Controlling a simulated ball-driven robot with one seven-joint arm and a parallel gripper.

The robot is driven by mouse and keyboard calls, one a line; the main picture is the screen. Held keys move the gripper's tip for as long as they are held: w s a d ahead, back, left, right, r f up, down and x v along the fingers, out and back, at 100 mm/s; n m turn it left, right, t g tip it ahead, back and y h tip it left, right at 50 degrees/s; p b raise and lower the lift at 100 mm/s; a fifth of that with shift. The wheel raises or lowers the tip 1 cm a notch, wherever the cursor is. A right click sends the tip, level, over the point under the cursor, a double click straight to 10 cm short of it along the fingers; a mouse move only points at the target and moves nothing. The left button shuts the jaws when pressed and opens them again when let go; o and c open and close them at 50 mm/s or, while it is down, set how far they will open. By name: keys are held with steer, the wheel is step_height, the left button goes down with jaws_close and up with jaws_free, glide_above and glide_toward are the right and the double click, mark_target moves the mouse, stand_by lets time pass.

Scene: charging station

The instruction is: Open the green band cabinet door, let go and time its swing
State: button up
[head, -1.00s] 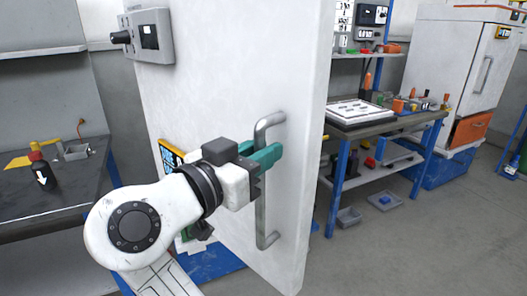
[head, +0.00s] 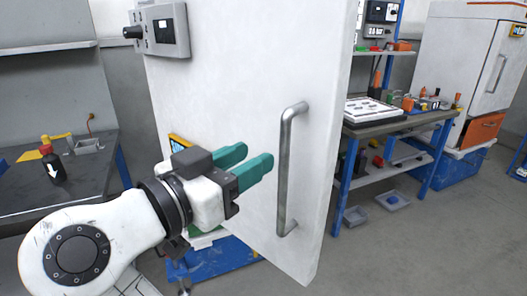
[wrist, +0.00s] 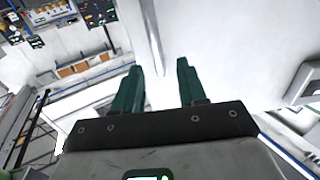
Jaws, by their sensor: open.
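A white cabinet door (head: 240,105) stands swung open in the middle of the head view, with its grey bar handle (head: 285,175) upright near its right edge. My gripper (head: 253,162) has teal fingers, open and empty, to the left of the handle and apart from it. In the wrist view my gripper's fingers (wrist: 160,85) are spread, with the white door panel (wrist: 215,45) beyond them and nothing between them. I cannot make out a green band on the door.
At the right are a blue-legged workbench (head: 395,125) and a white cabinet with an orange drawer (head: 487,128). Grey floor is clear at the lower right.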

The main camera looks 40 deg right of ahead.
steer(key=shift+s+a, duration=0.25)
steer(key=shift+a, duration=1.05)
steer(key=shift+s+a, duration=0.2)
steer(key=shift+a, duration=1.1)
steer(key=d+f+n+y+p, duration=0.1)
steer(key=d+f+n+y, duration=0.25)
steer(key=f, duration=0.45)
steer(key=s+d+f+n+y+p, duration=0.1)
steer(key=d+f+n+y+p, duration=0.15)
steer(key=d+f, duration=0.35)
steer(key=d+f+n+y, duration=0.2)
steer(key=d+f+n, duration=0.15)
steer(key=f, duration=0.55)
steer(key=s+a+f+n+g+y+p, duration=0.2)
steer(key=s+f+n+y+p, duration=0.2)
steer(key=s+f+y, duration=0.5)
steer(key=s+f+n, duration=0.2)
steer(key=s+f, duration=0.5)
steer(key=s, duration=0.4)
steer(key=shift+a+y, duration=0.15)
steer(key=shift+y, duration=0.15)
steer(key=shift+f, duration=0.1)
stand_by(0.7)
